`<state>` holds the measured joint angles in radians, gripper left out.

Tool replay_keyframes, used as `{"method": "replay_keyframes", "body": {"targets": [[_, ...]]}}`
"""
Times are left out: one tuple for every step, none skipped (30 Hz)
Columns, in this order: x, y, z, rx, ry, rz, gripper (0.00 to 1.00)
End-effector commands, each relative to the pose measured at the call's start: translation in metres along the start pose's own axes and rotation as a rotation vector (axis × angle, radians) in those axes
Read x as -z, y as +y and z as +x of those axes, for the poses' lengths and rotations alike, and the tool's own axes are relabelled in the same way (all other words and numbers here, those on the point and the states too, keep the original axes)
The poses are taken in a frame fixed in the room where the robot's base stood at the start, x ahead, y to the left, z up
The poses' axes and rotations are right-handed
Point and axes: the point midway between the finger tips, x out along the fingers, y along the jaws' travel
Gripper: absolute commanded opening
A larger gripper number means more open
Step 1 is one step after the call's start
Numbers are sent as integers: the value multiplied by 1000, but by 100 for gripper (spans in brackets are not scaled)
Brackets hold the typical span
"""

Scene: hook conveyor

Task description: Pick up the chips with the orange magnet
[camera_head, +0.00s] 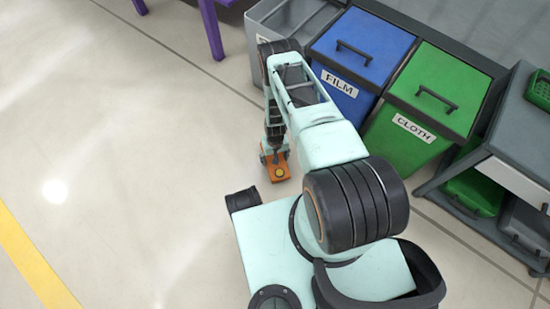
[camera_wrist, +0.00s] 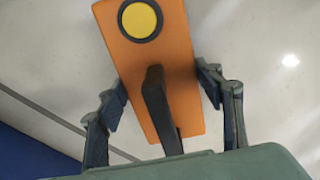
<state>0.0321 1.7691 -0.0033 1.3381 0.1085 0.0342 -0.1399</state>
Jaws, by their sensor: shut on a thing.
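The orange magnet (camera_head: 278,175) is a flat orange block with a yellow disc on it, low over the floor in the head view. In the wrist view the magnet (camera_wrist: 179,50) fills the upper middle, with the yellow disc near its top end and a dark handle standing up from it. My gripper (camera_head: 273,156) is above the magnet and shut on it. In the wrist view the fingers of my gripper (camera_wrist: 162,88) are on either side of the magnet. No chips can be made out in either view; any under the magnet or my arm are hidden.
A grey bin (camera_head: 257,48), a blue FILM bin (camera_head: 345,95) and a green CLOTH bin (camera_head: 395,140) stand in a row beside my arm. A grey shelf unit (camera_head: 520,120) with green trays is at the right. Purple legs (camera_head: 211,28) show at the top. The floor at left is clear.

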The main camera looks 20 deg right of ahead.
Motion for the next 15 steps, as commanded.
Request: {"method": "replay_keyframes", "body": {"targets": [[2,0,-1,-1,4,0,3],[2,0,-1,-1,5,0,3],[2,0,0,-3,7,0,3],[2,0,0,-4,9,-1,3],[2,0,0,-6,12,-1,3],[1,0,0,-9,17,-1,3],[1,0,0,-11,21,-1,3],[2,0,0,-14,27,-1,3],[2,0,1,-18,34,-1,3],[2,0,1,-20,38,-1,3],[2,0,1,-22,42,0,3],[2,0,2,-25,47,0,3],[3,1,2,-26,50,0,3],[3,1,2,-26,50,0,3],[3,1,2,-25,50,1,3]]}}
